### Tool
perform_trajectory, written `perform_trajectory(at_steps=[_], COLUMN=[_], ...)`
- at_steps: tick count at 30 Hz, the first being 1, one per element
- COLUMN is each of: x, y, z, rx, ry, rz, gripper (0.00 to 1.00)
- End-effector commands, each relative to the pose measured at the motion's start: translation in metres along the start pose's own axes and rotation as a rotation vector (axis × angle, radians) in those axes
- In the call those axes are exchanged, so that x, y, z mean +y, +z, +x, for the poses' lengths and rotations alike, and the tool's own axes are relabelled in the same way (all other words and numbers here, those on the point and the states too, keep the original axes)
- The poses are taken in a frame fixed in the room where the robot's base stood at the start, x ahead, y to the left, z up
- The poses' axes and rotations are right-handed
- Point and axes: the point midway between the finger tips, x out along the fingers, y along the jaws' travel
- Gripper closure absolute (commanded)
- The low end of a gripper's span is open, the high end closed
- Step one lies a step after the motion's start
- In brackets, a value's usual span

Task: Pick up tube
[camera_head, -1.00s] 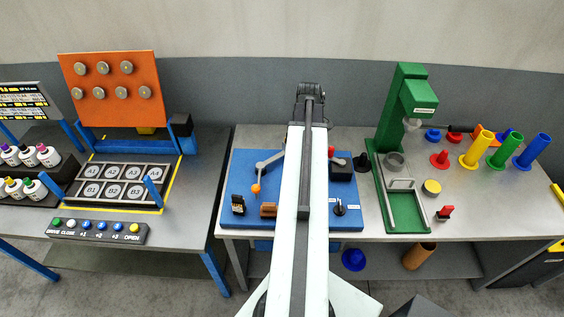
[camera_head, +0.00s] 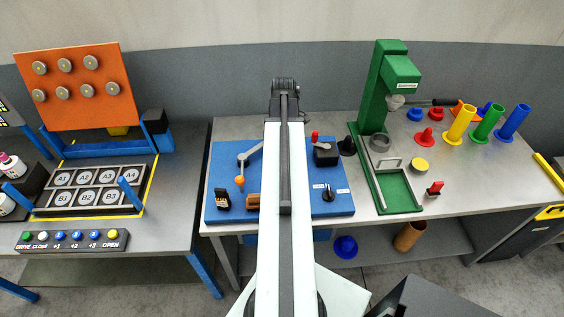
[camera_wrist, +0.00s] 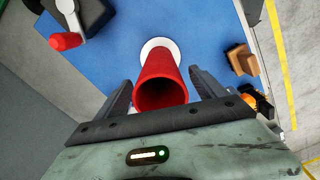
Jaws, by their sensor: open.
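In the wrist view a red tube (camera_wrist: 162,90) stands on a round white disc (camera_wrist: 173,46) on the blue board (camera_wrist: 115,75), its open end toward the camera. My gripper (camera_wrist: 163,86) is open, with one dark finger on each side of the tube. I cannot tell whether either finger touches it. In the head view my arm hides this tube and the gripper. A brown tube (camera_head: 409,236) is on the lower shelf.
A left bench holds an orange panel (camera_head: 80,88) and a button box (camera_head: 72,241).

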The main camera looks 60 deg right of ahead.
Motion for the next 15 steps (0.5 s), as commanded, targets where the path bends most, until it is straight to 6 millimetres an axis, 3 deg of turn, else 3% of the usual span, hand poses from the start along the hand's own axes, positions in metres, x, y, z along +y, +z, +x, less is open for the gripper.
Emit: perform_trajectory(at_steps=[1,2,9,11,15], x=[-0.0001,-0.0001,-0.0003,-0.0003,-0.0004], y=[-0.0002,-0.0003,-0.0006,-0.0006,-0.0008], z=[0.0175,0.0201,0.0173,0.0172,0.0172], rx=[0.000,0.000,0.000,0.000,0.000], ry=[0.000,0.000,0.000,0.000,0.000], rz=[0.000,0.000,-0.001,-0.001,-0.001], gripper=[0.19,0.19,0.19,0.33,0.72])
